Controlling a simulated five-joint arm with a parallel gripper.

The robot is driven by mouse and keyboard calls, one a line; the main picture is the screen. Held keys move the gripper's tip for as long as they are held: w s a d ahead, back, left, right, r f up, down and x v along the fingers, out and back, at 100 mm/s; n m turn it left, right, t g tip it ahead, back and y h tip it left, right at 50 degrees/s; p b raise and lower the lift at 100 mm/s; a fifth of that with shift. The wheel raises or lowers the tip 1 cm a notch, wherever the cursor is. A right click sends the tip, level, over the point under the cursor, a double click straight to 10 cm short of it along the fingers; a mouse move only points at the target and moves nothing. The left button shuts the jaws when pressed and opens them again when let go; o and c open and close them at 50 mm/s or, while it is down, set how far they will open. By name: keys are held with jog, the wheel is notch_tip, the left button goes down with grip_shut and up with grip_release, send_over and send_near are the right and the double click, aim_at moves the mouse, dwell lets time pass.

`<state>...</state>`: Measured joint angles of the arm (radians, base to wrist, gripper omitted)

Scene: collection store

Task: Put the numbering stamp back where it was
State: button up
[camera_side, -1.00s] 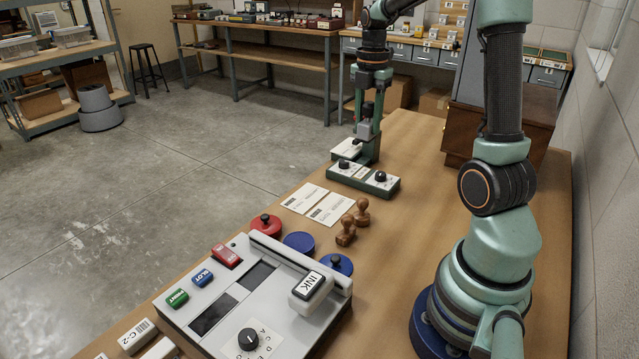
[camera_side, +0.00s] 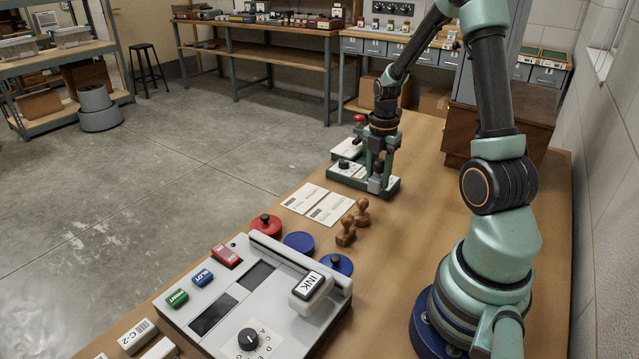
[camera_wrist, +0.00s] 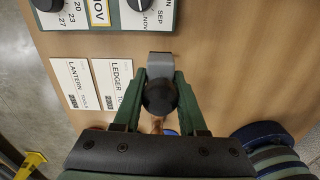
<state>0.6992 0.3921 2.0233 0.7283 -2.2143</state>
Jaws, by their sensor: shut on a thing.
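The numbering stamp, with a dark round knob (camera_wrist: 159,97) and a grey metal body (camera_wrist: 160,64), is between my gripper's green fingers (camera_wrist: 160,88) in the wrist view. My gripper (camera_side: 378,170) is shut on it. In the side view the stamp's grey lower part (camera_side: 376,185) shows below the fingers, at the right end of a green-and-white dial unit (camera_side: 348,177). I cannot tell whether the stamp touches the table. The dial unit also shows at the top of the wrist view (camera_wrist: 105,14).
Two printed cards (camera_side: 331,209) lie in front of the dial unit, with two wooden stamps (camera_side: 346,230) beside them. Red (camera_side: 265,225) and blue (camera_side: 299,242) round tins stand behind a white console (camera_side: 220,318). The tabletop right of the stamps is clear.

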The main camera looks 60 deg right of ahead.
aim_at(376, 191)
jog(key=shift+f, duration=2.4)
jog(key=shift+f, duration=0.1)
jog(key=o, duration=1.1)
notch_tip(376, 191, up, 12)
jog(key=shift+a+r, duration=0.1)
jog(key=shift+s+a+r+m+t, duration=0.1)
jog(key=shift+a+r+m+t, duration=1.3)
jog(key=shift+a+m, duration=2.1)
jog(key=shift+s+a+r+m+t, duration=0.1)
jog(key=shift+a+r+m+t, duration=0.35)
jog(key=shift+a+r+m, duration=3)
jog(key=shift+s+a+r+m+t, duration=0.1)
jog(key=shift+a+r+m+t, duration=1.2)
jog(key=shift+a, duration=3.85)
